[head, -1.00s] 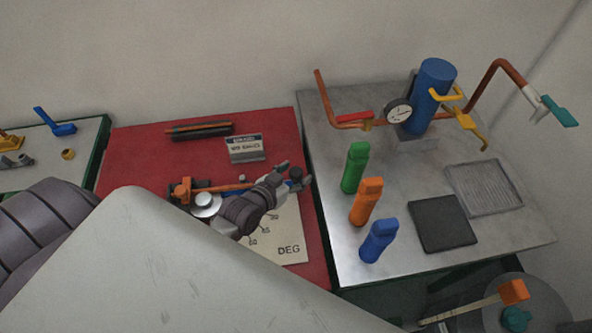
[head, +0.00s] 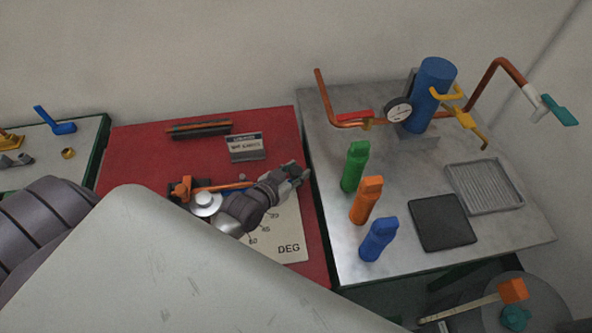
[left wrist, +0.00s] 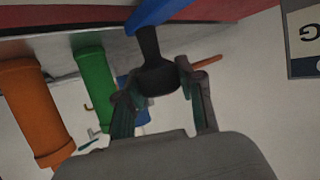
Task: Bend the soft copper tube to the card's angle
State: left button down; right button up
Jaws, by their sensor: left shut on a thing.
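The copper tube (head: 225,186) lies almost straight across the bender on the red mat (head: 130,160). The bender has a silver disc (head: 205,202) and an orange block (head: 182,188) at the tube's left end. A degree plate (head: 288,248) lies below it, partly covered by my arm. The card (head: 246,147) stands behind, its writing too small to read surely. My left gripper (head: 299,172) is at the mat's right side. In the left wrist view the gripper (left wrist: 160,95) is shut on the black grip (left wrist: 153,68) of a blue lever (left wrist: 155,14). My right gripper is out of view.
Spare tubes rest in a dark rack (head: 202,130) at the back. On the right metal table stand green (head: 355,166), orange (head: 366,201) and blue (head: 379,239) bottles close to the mat's edge. A blue cylinder with a gauge (head: 398,110) and copper pipes stands behind them.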

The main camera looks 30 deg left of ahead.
pick_arm(q)
jog(key=s+d+m+h, duration=0.1)
jog(key=s, duration=0.1)
jog(key=s+d+m+h, duration=0.1)
jog(key=s+h, duration=0.1)
jog(key=s+d+m+g+h, duration=0.1)
jog(key=s+m, duration=0.1)
jog(key=shift+s+d+h, duration=0.15)
jog(key=shift+s+h, duration=0.05)
jog(key=shift+h, duration=0.1)
jog(key=shift+s+d+m+g+h, duration=0.3)
jog(key=shift+s+g, duration=0.1)
jog(key=shift+s, duration=0.25)
jog(key=c, duration=0.7)
grip_release()
jog(key=shift+a+b, duration=0.1)
jog(key=shift+b, duration=0.2)
jog(key=v, duration=1.2)
jog(key=shift+s, duration=0.1)
